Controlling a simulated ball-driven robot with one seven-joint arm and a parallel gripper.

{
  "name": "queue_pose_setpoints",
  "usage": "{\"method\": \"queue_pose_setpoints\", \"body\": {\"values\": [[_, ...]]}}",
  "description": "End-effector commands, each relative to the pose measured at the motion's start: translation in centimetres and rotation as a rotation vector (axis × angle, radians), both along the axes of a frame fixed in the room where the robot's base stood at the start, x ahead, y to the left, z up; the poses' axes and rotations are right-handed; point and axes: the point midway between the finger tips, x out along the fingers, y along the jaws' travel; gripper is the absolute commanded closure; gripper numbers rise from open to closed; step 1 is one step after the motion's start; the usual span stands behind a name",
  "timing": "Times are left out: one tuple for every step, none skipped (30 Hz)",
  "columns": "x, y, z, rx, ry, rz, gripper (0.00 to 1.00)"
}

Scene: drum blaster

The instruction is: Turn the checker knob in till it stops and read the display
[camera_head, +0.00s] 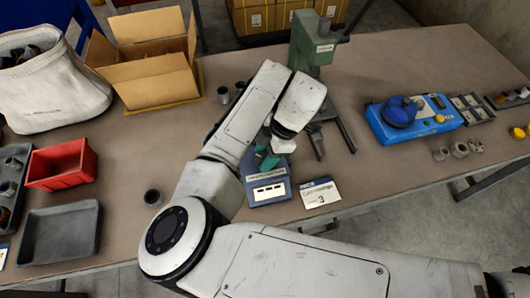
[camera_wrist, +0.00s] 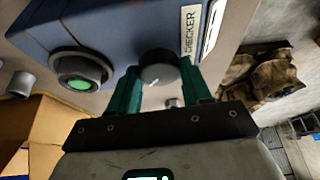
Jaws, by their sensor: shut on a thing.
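The checker (camera_head: 268,188) is a blue box with a pale front panel near the bench's front edge. In the wrist view the checker (camera_wrist: 110,22) fills the top, with its label reading CHECKER. Its black round knob (camera_wrist: 158,67) has a white pointer line. My gripper (camera_wrist: 161,76) has its green fingers on both sides of the knob and is shut on it. In the head view my gripper (camera_head: 266,158) is at the checker's rear, and the knob is hidden. The display's reading cannot be made out. A green-centred round fitting (camera_wrist: 80,84) sits beside the knob.
A card marked 3 (camera_head: 320,194) lies right of the checker. A green press (camera_head: 312,45) stands behind. A blue device (camera_head: 412,118) and small metal parts are at right. A cardboard box (camera_head: 148,75), red bin (camera_head: 62,164) and grey tray (camera_head: 60,233) are at left.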

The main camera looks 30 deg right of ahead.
Motion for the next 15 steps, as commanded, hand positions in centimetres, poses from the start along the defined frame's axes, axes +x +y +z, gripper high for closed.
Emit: {"method": "queue_pose_setpoints", "body": {"values": [[-0.03, -0.05, 0.05, -0.002, 0.0, -0.008, 0.82], [-0.06, -0.05, 0.06, -0.002, 0.001, -0.013, 0.82], [-0.09, -0.08, 0.08, -0.003, 0.001, -0.023, 0.82], [-0.08, -0.08, 0.1, -0.003, 0.001, -0.032, 0.82], [-0.08, -0.06, 0.13, -0.003, 0.001, -0.044, 0.82], [-0.11, -0.05, 0.15, -0.004, 0.002, -0.061, 0.82], [-0.14, -0.04, 0.15, -0.004, 0.001, -0.076, 0.82], [-0.15, -0.04, 0.16, -0.005, 0.001, -0.093, 0.82], [-0.18, -0.05, 0.2, -0.005, 0.001, -0.119, 0.82], [-0.19, -0.06, 0.19, -0.005, 0.001, -0.14, 0.82], [-0.23, -0.04, 0.18, -0.006, 0.001, -0.16, 0.82], [-0.23, -0.01, 0.18, -0.005, 0.001, -0.192, 0.82], [-0.26, -0.05, 0.17, -0.006, 0.001, -0.217, 0.82], [-0.26, -0.01, 0.18, -0.006, 0.0, -0.242, 0.82], [-0.28, 0.0, 0.15, -0.005, 0.0, -0.275, 0.82]]}}
